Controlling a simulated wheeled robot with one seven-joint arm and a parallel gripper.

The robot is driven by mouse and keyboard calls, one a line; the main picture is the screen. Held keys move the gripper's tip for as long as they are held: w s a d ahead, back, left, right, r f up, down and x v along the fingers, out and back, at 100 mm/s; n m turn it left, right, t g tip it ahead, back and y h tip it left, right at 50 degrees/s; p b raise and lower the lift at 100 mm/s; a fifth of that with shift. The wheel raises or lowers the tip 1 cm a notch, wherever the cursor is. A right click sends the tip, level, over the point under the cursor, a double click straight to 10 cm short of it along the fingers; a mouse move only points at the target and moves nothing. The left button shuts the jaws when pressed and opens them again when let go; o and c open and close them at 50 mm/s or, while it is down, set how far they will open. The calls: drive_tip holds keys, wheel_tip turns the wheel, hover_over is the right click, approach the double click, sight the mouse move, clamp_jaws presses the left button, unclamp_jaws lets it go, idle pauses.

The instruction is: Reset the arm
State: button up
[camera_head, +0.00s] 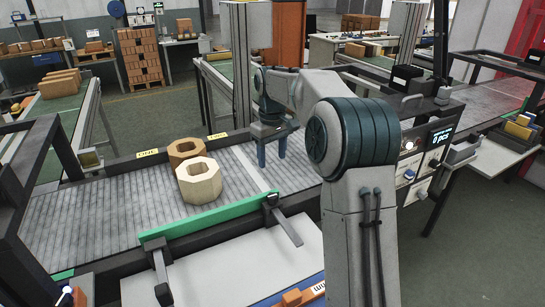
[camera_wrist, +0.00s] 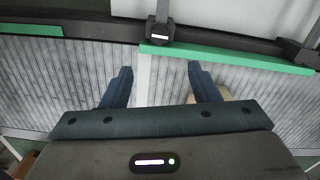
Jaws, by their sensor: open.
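My arm reaches over the conveyor (camera_head: 110,211) in the head view. My gripper (camera_head: 272,158) points down above the belt, to the right of two octagonal rings. Its two blue fingers are apart with nothing between them. The wrist view also shows my gripper (camera_wrist: 160,80) open, with belt and a pale dividing strip below it. A cream octagonal ring (camera_head: 199,181) lies on the belt, and a brown ring (camera_head: 186,151) sits just behind it. In the wrist view a small part of a cream thing (camera_wrist: 220,93) shows behind the right finger.
A green rail (camera_head: 212,217) runs along the belt's near edge on black brackets. A white surface (camera_head: 245,262) lies in front of it. A control panel with a display (camera_head: 440,134) stands to the right. Brick stacks (camera_head: 140,56) are at the back left.

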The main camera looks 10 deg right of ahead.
drive_tip(key=s+f+m+t, duration=0.3)
drive_tip(key=s+m, duration=0.2)
drive_tip(key=s, duration=2.8)
drive_tip(key=shift+m, duration=0.3)
